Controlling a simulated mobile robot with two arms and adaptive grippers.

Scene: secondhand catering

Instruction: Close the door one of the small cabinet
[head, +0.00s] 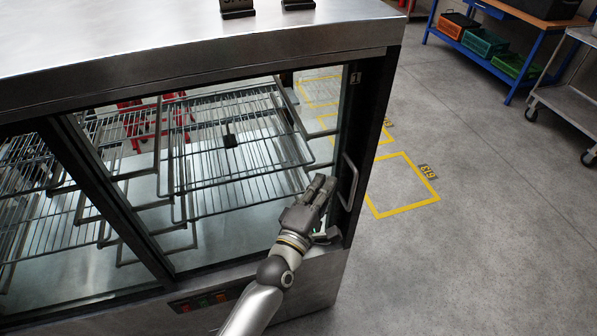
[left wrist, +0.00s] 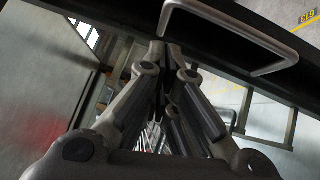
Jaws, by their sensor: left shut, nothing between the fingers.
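The small cabinet (head: 190,58) is a steel-topped case with dark frames, a glazed front and wire shelves inside. A label "1" and a metal bar handle (head: 350,182) are on the dark upright at its right end, which I take as door one (head: 367,120). I cannot tell how far this door stands open. My left gripper (head: 325,184) is shut and empty, just left of the handle, low at the cabinet's front. In the left wrist view, the handle (left wrist: 278,66) is above and right of the closed fingertips (left wrist: 165,58). I see no clear contact. My right gripper is out of view.
A dark divider (head: 105,200) splits the cabinet front, with wire racks (head: 235,150) behind it. A control strip (head: 200,300) is below. Clear grey floor lies to the right with a yellow-marked square (head: 402,209). A blue-framed bench (head: 510,100) and a trolley (head: 568,100) stand farther back.

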